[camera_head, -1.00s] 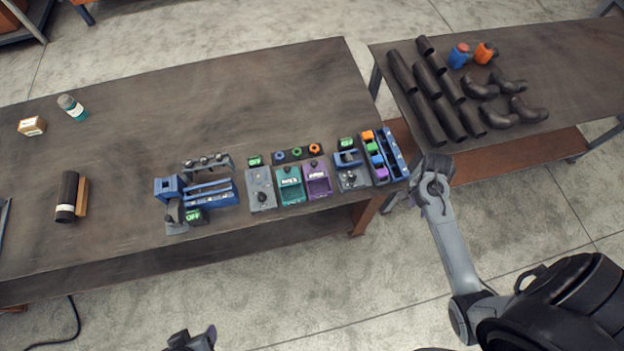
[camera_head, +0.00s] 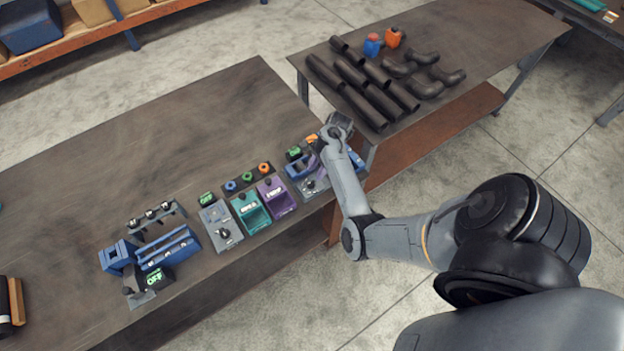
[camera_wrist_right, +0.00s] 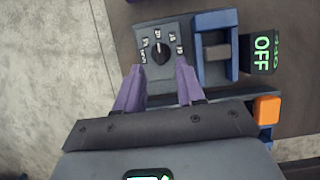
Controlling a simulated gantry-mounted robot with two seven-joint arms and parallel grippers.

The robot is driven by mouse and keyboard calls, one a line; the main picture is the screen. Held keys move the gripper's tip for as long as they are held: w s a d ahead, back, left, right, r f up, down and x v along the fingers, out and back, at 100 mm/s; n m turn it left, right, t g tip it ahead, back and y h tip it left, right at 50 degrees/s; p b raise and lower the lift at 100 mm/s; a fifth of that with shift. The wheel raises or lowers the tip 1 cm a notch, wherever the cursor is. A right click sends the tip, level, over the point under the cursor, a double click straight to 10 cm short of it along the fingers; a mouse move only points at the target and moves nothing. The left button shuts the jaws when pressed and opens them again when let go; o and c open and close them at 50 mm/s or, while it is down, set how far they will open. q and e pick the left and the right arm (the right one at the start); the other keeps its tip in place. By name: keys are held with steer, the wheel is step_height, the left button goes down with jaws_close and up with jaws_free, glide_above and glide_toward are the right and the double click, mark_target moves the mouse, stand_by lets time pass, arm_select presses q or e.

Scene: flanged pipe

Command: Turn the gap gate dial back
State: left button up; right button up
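A grey panel with a black dial (camera_wrist_right: 160,51) and small white labels around it lies under my right gripper; I take it as the gap gate dial. In the head view the dial (camera_head: 311,184) sits on the right-hand unit of the row. A blue gate block (camera_wrist_right: 216,48) with a grey bar adjoins the panel, and a display (camera_wrist_right: 262,54) beside it reads OFF. My right gripper (camera_wrist_right: 158,84) is open, its two purple fingers apart on either side of the panel's lower part, with nothing between them. In the head view the gripper (camera_head: 322,152) is partly hidden by its wrist. My left gripper is out of view.
An orange block (camera_wrist_right: 267,110) is close to my right gripper. Dark pipes (camera_head: 365,85) lie on the far table.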

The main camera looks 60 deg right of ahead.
mark_target(311, 182)
steer(key=shift+b+x, duration=0.3)
steer(key=shift+x, duration=2.4)
jaws_close()
